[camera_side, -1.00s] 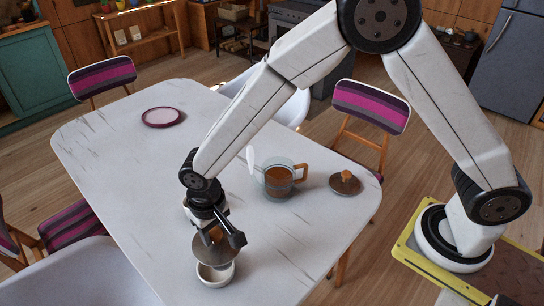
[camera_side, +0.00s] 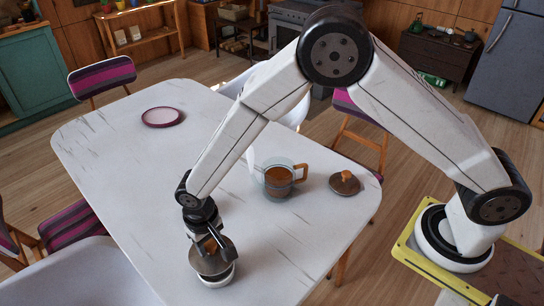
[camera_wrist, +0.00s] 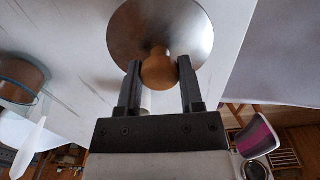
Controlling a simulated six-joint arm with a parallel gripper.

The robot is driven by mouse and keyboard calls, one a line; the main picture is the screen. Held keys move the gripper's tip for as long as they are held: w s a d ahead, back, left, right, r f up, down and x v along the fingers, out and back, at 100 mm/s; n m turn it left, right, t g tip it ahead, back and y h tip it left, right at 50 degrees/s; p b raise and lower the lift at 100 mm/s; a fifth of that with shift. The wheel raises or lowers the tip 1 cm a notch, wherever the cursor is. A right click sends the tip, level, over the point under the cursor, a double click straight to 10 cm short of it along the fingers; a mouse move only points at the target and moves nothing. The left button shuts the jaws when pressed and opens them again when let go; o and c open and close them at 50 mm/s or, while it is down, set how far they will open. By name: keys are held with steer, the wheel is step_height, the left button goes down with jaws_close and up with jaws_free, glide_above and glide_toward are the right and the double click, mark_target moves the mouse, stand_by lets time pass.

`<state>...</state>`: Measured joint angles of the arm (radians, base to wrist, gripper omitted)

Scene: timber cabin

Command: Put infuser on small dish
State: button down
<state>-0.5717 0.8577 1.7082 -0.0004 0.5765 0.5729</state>
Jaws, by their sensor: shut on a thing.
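The infuser (camera_side: 207,265) is a round steel disc with a wooden knob. My gripper (camera_side: 216,246) is shut on the knob at the near end of the table. In the wrist view, the gripper (camera_wrist: 160,70) has a finger on either side of the knob, and the infuser (camera_wrist: 160,25) fills the top middle. The small dish (camera_side: 217,281), a white bowl, is directly below the infuser, which covers most of its opening. Whether the infuser touches the dish's rim is hard to tell. Anything beneath the disc is hidden.
A glass mug (camera_side: 277,190) of brown liquid stands mid-table, with a white shape just left of it. A dark lid with a wooden knob (camera_side: 345,183) lies to its right. A purple-rimmed plate (camera_side: 162,117) is far left. The table (camera_side: 130,170) between is clear. Chairs surround it.

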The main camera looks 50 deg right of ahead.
steer(key=shift+f, duration=0.15)
steer(key=shift+c, duration=1.2)
jaws_free()
step_height(320, 180, up, 12)
stand_by(0.4)
